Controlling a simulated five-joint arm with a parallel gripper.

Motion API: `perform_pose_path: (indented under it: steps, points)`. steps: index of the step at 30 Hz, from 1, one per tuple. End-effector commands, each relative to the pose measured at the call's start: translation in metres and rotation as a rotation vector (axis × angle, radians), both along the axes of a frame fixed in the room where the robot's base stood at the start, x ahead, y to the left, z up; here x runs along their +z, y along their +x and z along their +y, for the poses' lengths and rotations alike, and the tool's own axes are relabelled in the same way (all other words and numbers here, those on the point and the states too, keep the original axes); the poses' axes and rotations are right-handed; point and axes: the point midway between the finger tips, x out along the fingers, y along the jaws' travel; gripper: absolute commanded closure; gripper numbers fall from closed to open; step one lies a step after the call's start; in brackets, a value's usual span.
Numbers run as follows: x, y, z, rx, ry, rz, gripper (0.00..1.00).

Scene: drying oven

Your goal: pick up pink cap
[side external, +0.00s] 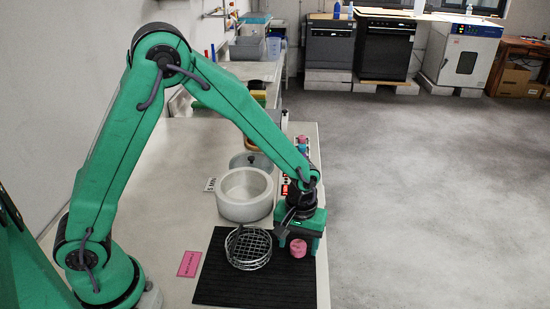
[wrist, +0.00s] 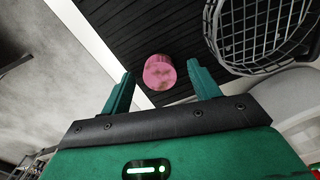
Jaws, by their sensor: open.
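The pink cap (side external: 298,248) stands on the black ridged mat (side external: 225,290) near its right edge in the side view. It also shows in the wrist view (wrist: 159,72), between and just beyond my gripper's fingertips. My gripper (side external: 296,240) points down over the cap in the side view. In the wrist view my gripper (wrist: 161,82) is open, with a green finger on each side of the cap and gaps on both sides. Nothing is held.
A wire basket (side external: 232,262) stands on the mat to the left of the cap and close to my gripper. A white round pot (side external: 226,209) sits behind the mat. A pink label (side external: 189,264) lies left of the mat. The table edge is close on the right.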

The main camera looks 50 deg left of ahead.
Motion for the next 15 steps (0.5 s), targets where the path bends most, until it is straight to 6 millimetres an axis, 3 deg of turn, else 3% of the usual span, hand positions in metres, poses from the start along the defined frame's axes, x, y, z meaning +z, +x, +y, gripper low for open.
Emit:
perform_pose_path:
  steps: [6, 13, 15]
  points:
    - [0.0003, 0.0, 0.0, 0.0, 0.0, 0.0, 0.39]
    - [0.0004, 0.0, 0.0, 0.0, 0.0, 0.0, 0.82]
    - [0.0004, 0.0, 0.0, 0.0, 0.0, 0.0, 0.86]
